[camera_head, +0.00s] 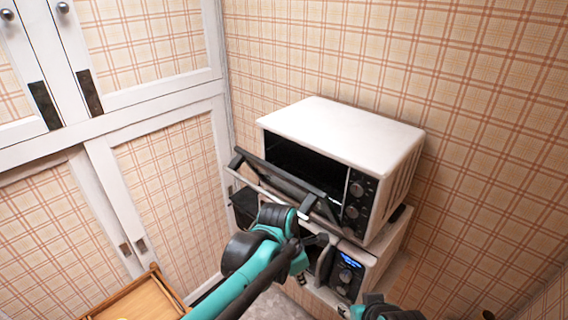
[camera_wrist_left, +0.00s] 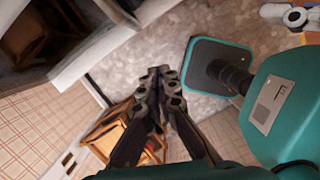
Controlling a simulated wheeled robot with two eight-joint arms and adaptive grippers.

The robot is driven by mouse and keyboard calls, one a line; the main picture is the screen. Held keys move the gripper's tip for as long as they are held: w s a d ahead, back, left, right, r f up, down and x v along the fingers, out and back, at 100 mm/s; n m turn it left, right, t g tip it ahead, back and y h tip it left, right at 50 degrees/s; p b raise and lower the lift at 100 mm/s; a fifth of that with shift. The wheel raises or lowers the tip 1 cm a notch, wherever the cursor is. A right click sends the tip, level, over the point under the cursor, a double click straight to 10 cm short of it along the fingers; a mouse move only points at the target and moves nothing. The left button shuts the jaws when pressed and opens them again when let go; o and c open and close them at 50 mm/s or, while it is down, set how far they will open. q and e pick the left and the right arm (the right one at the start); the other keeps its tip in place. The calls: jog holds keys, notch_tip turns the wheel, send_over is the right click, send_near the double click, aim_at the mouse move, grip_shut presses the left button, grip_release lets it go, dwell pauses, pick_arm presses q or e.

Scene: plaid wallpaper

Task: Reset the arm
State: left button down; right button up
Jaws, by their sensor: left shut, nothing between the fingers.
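My left arm reaches in from the bottom of the head view, and its left gripper (camera_head: 318,241) is in front of the appliances, partly hidden by my wrist. In the left wrist view the left gripper's fingers (camera_wrist_left: 158,72) are together with nothing between them. A teal and dark part of my right arm shows at the bottom edge of the head view; its gripper does not show.
A white oven (camera_head: 345,132) has its door (camera_head: 290,180) tilted open, close to my left wrist. A microwave (camera_head: 350,270) with a lit display is below. White cabinets (camera_head: 150,110) stand at left. A wooden piece of furniture (camera_head: 140,300) is at lower left; floor (camera_wrist_left: 150,50) is open below the gripper.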

pick_arm(q)
jog(key=s+a+f+m+t+y+b, duration=0.1)
jog(key=s+a+f+m+t+b, duration=0.2)
jog(key=s+a+f+m+b, duration=0.2)
jog(key=s+a+f+m+t+y+b, duration=0.1)
jog(key=s+a+f+m+t+b, duration=0.2)
jog(key=a+f+m+b, duration=0.9)
jog(key=s+a+m+b, duration=0.2)
jog(key=a+m, duration=0.3)
jog(key=a, duration=0.1)
jog(key=shift+a+m+y, duration=0.3)
jog(key=shift+m, duration=0.1)
jog(key=shift+s+f, duration=0.1)
jog(key=shift+f, duration=0.05)
